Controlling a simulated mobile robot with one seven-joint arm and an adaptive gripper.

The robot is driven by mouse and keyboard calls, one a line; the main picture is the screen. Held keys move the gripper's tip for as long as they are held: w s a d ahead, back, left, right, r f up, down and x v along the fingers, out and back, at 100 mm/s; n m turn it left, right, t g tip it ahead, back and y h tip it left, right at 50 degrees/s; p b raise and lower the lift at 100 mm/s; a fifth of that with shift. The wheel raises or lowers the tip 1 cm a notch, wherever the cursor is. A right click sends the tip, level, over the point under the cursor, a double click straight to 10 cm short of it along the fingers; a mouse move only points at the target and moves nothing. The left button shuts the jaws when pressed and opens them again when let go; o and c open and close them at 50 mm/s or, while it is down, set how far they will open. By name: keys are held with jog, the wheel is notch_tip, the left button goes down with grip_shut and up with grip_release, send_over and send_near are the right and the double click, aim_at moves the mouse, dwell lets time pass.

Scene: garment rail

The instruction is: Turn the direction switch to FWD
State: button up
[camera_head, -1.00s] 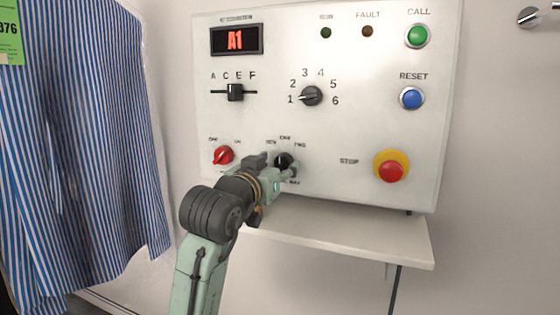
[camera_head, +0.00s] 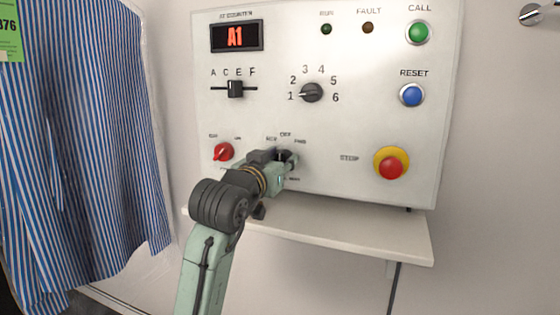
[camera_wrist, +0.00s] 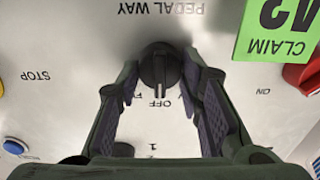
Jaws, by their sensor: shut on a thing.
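The direction switch is a round black knob (camera_wrist: 160,66) low on the white control panel (camera_head: 350,130). It also shows in the head view (camera_head: 290,157), partly hidden by my gripper. In the wrist view, which is upside down, its pale pointer line points at the OFF label. The REV, OFF and FWD labels show above it in the head view. My gripper (camera_wrist: 162,72) has a finger on each side of the knob and is shut on it. In the head view my gripper (camera_head: 281,168) reaches the panel from below left.
A red switch (camera_head: 223,152) is just left of the direction switch. A black selector (camera_head: 311,92) is above, and a red stop button (camera_head: 391,166) is to the right. A white shelf (camera_head: 350,232) juts out below. A striped shirt (camera_head: 80,150) hangs at left. A green claim tag (camera_wrist: 277,32) shows in the wrist view.

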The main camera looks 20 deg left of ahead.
jog(key=c, duration=0.3)
jog(key=shift+m, duration=0.3)
jog(key=m+b, duration=0.1)
jog(key=m, duration=0.2)
jog(key=shift+d, duration=0.1)
jog(key=shift+m+b, duration=0.5)
jog(key=shift+m, duration=1.6)
jog(key=o, duration=1.1)
jog(key=shift+o, duration=0.2)
